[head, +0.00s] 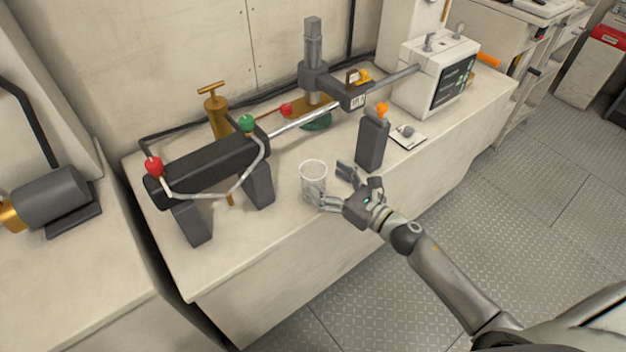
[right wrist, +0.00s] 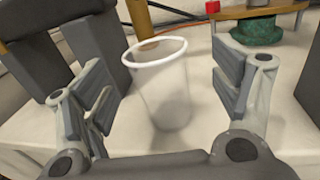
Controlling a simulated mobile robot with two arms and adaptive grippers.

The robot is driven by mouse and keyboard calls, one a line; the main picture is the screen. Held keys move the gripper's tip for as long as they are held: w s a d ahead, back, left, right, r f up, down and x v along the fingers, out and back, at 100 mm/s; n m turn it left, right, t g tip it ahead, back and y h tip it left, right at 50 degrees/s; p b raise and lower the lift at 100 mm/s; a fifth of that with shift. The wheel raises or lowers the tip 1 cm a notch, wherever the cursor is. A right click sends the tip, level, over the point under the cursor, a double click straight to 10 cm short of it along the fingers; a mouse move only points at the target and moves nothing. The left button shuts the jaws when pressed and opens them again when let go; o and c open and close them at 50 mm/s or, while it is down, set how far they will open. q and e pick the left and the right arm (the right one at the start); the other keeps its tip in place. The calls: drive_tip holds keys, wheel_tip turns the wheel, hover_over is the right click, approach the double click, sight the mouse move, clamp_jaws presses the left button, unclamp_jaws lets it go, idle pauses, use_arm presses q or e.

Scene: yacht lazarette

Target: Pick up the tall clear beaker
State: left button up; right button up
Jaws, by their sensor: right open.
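The tall clear beaker (head: 313,178) stands upright on the bench top near its front edge, with a pale rim. In the right wrist view the beaker (right wrist: 162,88) stands between the two open fingers, with a visible gap on either side. My right gripper (head: 334,184) is open just to the right of the beaker in the head view, one finger close to its lower side. The right gripper (right wrist: 168,103) holds nothing. My left gripper is not in view.
A dark cylinder unit (head: 208,170) on two grey legs stands left of the beaker. A dark upright block (head: 372,142) stands close behind the gripper on the right. A white box with a screen (head: 436,75) stands farther right. The bench front left is clear.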

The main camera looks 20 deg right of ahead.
sight(304, 165)
drive_tip(key=p+x, duration=0.1)
drive_tip(key=x, duration=0.4)
drive_tip(key=shift+s+a+r, duration=0.1)
drive_tip(key=shift+a, duration=0.1)
drive_tip(key=c, duration=1.1)
drive_tip(key=shift+c, duration=0.4)
drive_tip(key=shift+r, duration=0.1)
